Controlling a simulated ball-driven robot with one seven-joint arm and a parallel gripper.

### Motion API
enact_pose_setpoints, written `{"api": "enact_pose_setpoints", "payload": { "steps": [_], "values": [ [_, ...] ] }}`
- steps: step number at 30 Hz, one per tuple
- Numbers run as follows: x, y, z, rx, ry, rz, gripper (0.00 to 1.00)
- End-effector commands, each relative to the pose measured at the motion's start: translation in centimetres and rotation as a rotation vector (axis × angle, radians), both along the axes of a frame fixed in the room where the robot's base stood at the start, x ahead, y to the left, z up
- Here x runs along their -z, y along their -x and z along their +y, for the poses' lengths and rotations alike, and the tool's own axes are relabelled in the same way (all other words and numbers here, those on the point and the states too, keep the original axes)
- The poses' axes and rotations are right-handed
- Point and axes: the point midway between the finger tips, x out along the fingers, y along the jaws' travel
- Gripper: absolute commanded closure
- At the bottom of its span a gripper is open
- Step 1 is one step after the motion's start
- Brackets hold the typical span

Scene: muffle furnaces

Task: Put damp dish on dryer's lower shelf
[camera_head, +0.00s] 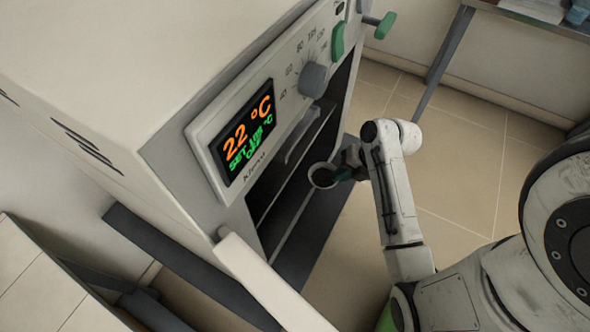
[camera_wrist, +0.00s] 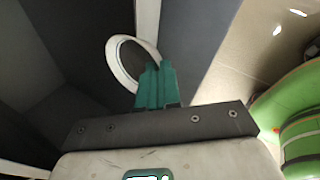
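A small round dish (camera_head: 323,175) with a pale rim and dark inside is at the dryer's open front in the head view. In the wrist view its white rim (camera_wrist: 113,62) meets the green fingertips of my gripper (camera_wrist: 156,82). The fingers are close together and shut on the rim. In the head view my gripper (camera_head: 346,174) is just right of the dish. The dryer (camera_head: 165,100) is a beige cabinet with a display reading 22 °C. Its dark chamber is open, and shelf edges (camera_head: 293,222) show inside. The dish's contents cannot be made out.
The dryer's door (camera_head: 265,285) stands open at the lower left of the chamber. A grey knob (camera_head: 312,80) and green handles (camera_head: 338,40) project from the front. A table (camera_head: 530,15) stands at the upper right. Tiled floor (camera_head: 450,150) is clear between.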

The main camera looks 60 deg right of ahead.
Motion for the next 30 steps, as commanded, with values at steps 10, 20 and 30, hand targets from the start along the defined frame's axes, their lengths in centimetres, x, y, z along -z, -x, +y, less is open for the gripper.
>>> {"api": "enact_pose_setpoints", "payload": {
  "steps": [10,20,30],
  "values": [
    [0.0,-6.1,2.7,0.001,0.001,0.000,1.00],
    [-0.1,-8.7,3.9,-0.002,0.000,-0.001,1.00],
    [0.6,-10.7,4.8,0.002,0.001,-0.001,1.00]
  ]
}}
